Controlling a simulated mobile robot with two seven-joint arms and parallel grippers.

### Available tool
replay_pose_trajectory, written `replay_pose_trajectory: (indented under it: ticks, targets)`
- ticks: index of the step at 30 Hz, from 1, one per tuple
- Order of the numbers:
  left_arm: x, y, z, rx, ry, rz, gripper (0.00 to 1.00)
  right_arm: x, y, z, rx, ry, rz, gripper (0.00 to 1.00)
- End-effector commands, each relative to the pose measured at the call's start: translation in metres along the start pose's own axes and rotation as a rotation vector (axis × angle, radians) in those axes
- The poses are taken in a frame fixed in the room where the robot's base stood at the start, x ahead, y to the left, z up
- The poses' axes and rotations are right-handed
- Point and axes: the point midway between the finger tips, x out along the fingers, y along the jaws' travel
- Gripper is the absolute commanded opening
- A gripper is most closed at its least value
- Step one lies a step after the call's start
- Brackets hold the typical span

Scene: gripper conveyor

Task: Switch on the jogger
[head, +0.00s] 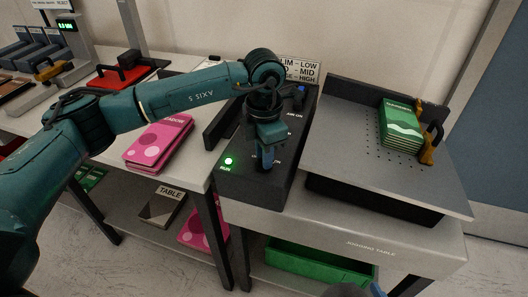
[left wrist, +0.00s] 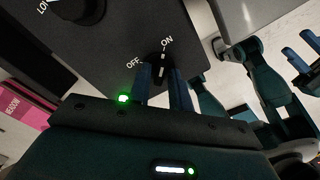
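The control box (head: 240,188) of the jogger stands left of the grey jogger tray (head: 345,155). Its rotary switch (left wrist: 162,62) is black, with OFF and ON labels. The white mark on it points toward ON. A green RUN lamp (head: 228,161) is lit; it also shows in the left wrist view (left wrist: 123,98). My left gripper (head: 268,160) points down over the box; its blue fingers (left wrist: 161,82) straddle the switch, with a gap visible between them. My right gripper (left wrist: 305,52) has its fingers spread and empty; only a bit shows at the head view's bottom edge.
A green stack of printed sheets (head: 400,127) lies on the tray beside a yellow-brown clamp (head: 432,140). Pink pads (head: 160,143) lie on the table to the left. A green crate (head: 310,267) sits on the shelf below. Another knob (left wrist: 78,10) is on the box.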

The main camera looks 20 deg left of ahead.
Motion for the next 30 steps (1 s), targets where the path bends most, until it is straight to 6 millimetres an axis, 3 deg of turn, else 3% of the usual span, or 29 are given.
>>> replay_pose_trajectory:
  ticks: [4,14,30]
  targets:
    - [0.000,0.000,0.000,-0.001,0.000,0.000,0.32,0.001,0.001,0.000,-0.002,-0.001,0.000,0.34]
    - [-0.007,0.000,0.000,-0.002,-0.001,0.001,0.32,0.002,0.001,0.004,-0.003,-0.007,0.001,0.34]
    - [-0.112,0.000,0.001,-0.002,-0.003,0.002,0.32,0.001,0.001,-0.001,-0.005,0.004,0.000,0.34]
